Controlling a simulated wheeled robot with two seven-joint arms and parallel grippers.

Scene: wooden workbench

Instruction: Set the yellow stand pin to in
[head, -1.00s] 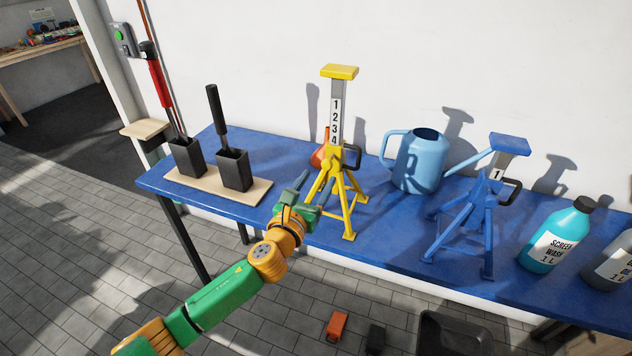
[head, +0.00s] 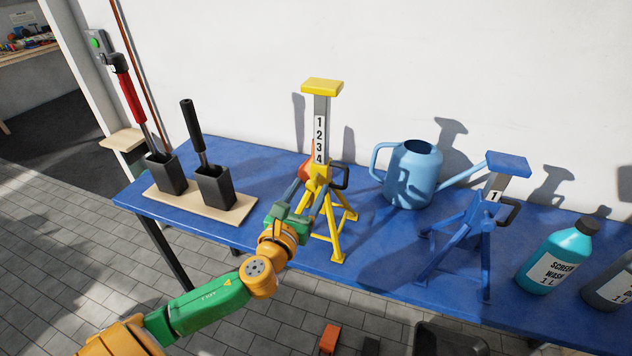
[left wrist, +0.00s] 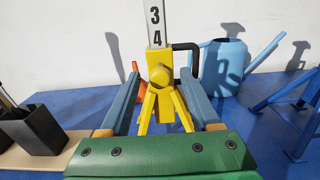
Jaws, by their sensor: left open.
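The yellow stand (head: 322,172) stands upright on the blue bench, its grey post showing 1 to 4 above the collar. A black bent handle (head: 340,177) sticks out of the collar's right side; it also shows in the left wrist view (left wrist: 187,47). A round yellow knob (left wrist: 161,75) faces me on the collar; I cannot tell how deep any pin sits. My left gripper (head: 307,192) is open and empty, in front of the collar. In the left wrist view its two blue-grey fingers (left wrist: 160,80) lie either side of the knob, apart from it. My right gripper is not in view.
A blue stand (head: 478,222) with its own black handle and a blue watering can (head: 412,175) stand to the right. Bottles (head: 556,259) are farther right. Two black holders (head: 213,187) sit on a board at left. An orange object (left wrist: 131,87) is behind the stand.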

